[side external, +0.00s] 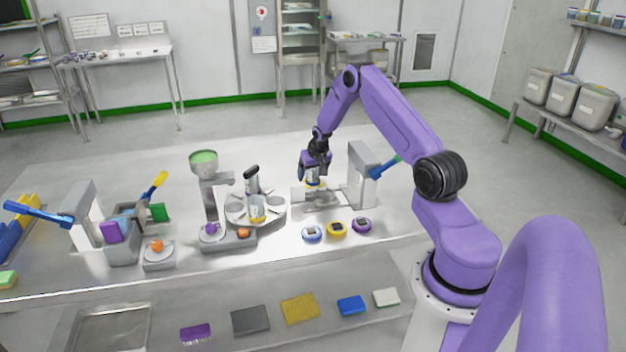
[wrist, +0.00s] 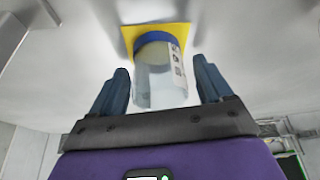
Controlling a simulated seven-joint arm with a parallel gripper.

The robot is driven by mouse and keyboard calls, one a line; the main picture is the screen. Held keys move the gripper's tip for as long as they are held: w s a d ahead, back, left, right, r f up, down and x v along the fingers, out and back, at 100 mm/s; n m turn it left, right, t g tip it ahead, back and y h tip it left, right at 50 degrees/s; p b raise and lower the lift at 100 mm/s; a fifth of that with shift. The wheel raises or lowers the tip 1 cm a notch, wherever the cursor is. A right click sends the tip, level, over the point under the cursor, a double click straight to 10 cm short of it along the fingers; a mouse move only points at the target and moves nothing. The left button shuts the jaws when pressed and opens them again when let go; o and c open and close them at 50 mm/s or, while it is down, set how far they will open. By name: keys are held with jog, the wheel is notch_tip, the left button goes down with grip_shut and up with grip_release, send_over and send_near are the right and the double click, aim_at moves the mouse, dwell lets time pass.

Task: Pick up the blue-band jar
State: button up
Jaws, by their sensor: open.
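The blue-band jar (wrist: 155,85) is a clear jar with a blue band around one end and a printed label on its side. In the wrist view its banded end is at the yellow square (wrist: 180,33). My gripper (wrist: 160,78) is open, with one dark finger on each side of the jar and a visible gap on both sides. In the side view my gripper (side external: 314,177) points down over the jar (side external: 313,183), which is mostly hidden by the fingers.
A grey stand (side external: 362,178) with a blue handle rises just right of my gripper. To the left are a round carousel (side external: 275,212) with jars and a machine with a green-filled hopper (side external: 203,165). Blue, yellow and purple round devices (side external: 337,229) lie along the table's front.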

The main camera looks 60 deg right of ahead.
jog(key=shift+f, duration=0.1)
jog(key=c, duration=1.1)
